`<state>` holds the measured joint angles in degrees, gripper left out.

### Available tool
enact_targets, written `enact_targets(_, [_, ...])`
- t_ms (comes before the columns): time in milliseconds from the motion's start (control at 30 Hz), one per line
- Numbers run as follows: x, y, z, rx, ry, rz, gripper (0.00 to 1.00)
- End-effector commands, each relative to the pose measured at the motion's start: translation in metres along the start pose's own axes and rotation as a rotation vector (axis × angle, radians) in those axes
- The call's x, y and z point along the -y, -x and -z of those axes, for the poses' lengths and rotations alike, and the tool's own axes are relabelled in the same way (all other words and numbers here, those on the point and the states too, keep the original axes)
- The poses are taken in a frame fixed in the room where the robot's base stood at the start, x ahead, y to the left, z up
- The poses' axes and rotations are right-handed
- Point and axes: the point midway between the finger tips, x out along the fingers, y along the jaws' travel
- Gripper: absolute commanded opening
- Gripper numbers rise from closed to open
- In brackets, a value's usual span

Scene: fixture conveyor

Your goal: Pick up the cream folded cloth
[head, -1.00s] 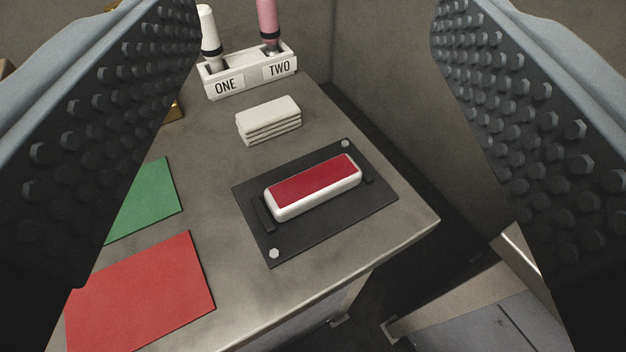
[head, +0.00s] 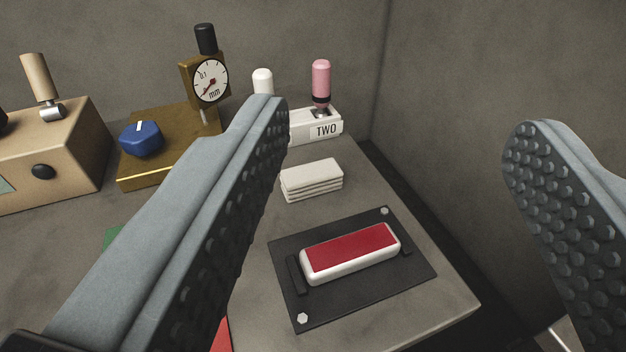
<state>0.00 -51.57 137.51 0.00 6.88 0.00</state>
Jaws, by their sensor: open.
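The cream folded cloth (head: 312,181) lies as a small layered stack on the grey table, between the black plate and the labelled holder. My gripper (head: 400,130) is open, its two studded fingers wide apart at left and right of the view. Nothing is between the fingers' pads. The cloth shows in the gap between them, farther off and closer to the left finger in the picture, with no contact visible.
A black plate (head: 330,305) bears a red-topped white block (head: 350,252). Behind the cloth stands a holder (head: 328,131) with white and pink handles. A dial gauge (head: 208,82), blue knob (head: 142,139) and tan lever box (head: 60,150) stand left. A wall (head: 500,80) rises at right.

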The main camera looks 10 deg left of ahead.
Motion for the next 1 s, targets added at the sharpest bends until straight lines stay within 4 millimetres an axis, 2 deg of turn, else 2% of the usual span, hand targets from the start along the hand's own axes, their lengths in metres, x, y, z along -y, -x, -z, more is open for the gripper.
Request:
enact_targets(333, [0.000, 0.000, 0.000, 0.000, 0.000, 0.000, 0.61])
enact_targets(367, [0.000, 0.000, 0.000, 0.000, 0.000, 0.000, 0.64])
enact_targets(467, [0.000, -0.003, 0.000, 0.013, 0.016, 0.001, 0.64])
enact_targets(667, [0.004, -0.033, 0.001, 0.141, 0.180, 0.024, 0.64])
enact_targets(1000, [0.015, -0.104, -0.005, 0.464, 0.631, 0.190, 0.64])
